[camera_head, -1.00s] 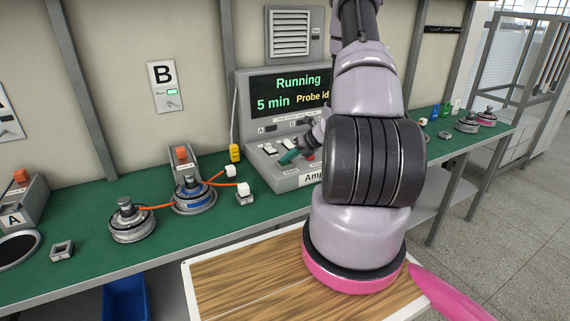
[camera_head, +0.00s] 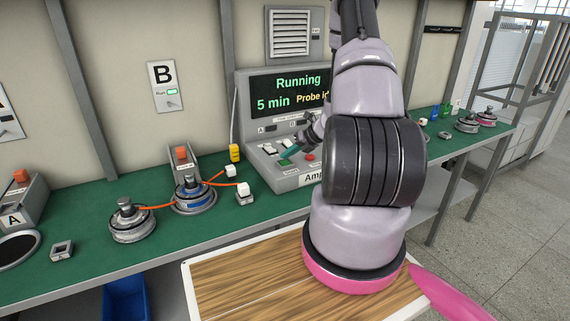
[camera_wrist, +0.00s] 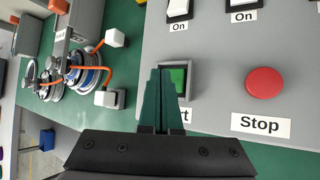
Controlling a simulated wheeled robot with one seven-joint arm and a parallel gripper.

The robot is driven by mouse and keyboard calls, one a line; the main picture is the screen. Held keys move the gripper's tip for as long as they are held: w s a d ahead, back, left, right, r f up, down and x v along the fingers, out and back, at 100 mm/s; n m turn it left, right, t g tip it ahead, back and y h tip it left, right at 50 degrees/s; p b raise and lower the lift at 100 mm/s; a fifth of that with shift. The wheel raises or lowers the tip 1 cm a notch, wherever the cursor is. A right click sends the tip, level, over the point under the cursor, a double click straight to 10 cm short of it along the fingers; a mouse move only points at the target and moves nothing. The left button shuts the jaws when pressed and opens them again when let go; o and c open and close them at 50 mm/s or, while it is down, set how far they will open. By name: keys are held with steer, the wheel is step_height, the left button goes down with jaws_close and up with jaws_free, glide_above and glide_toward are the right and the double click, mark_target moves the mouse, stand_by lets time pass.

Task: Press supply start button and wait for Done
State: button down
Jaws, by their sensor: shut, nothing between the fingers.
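The supply console (camera_head: 283,181) stands on the green bench, and its screen (camera_head: 290,90) reads "Running", "5 min" and a partly hidden "Probe id…". In the wrist view the green start button (camera_wrist: 178,77) sits in a dark square frame, with its label mostly covered by my fingers. The red stop button (camera_wrist: 264,83) is to its right, above a "Stop" label. My gripper (camera_wrist: 161,72) is shut and empty, its tips over the left part of the start button's frame. I cannot tell whether they touch it. My gripper also shows in front of the console in the head view (camera_head: 291,152).
White rocker switches (camera_wrist: 180,9) marked "On" sit above the buttons. Left of the console, two round motor hubs (camera_head: 132,222) (camera_head: 194,196) and orange wires with white connectors (camera_head: 243,189) lie on the bench. My arm hides the console's right side.

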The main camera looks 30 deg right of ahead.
mark_target(287, 164)
steer(key=shift+r, duration=0.1)
steer(key=shift+r, duration=2.45)
steer(key=shift+a+r, duration=0.15)
steer(key=shift+r, duration=0.05)
steer(key=s+a+r+n+g, duration=0.1)
steer(key=s+a+r+n, duration=0.1)
steer(key=a+r+n, duration=0.4)
steer(key=s+a+r+n, duration=0.3)
steer(key=r+n, duration=0.2)
steer(key=r, duration=0.3)
steer(key=s+a+r+n+g, duration=0.1)
steer(key=s+a+r+n, duration=0.1)
steer(key=a+r+n, duration=0.45)
steer(key=s+r+n+t+h, duration=0.1)
steer(key=s+r+n, duration=0.6)
steer(key=s+n, duration=0.1)
steer(key=s+r+n+t+h, duration=0.1)
steer(key=s+r+n+h, duration=0.1)
steer(key=s+r+n, duration=0.5)
steer(key=s+n, duration=0.1)
steer(key=s, duration=0.3)
steer(key=shift+h, duration=0.3)
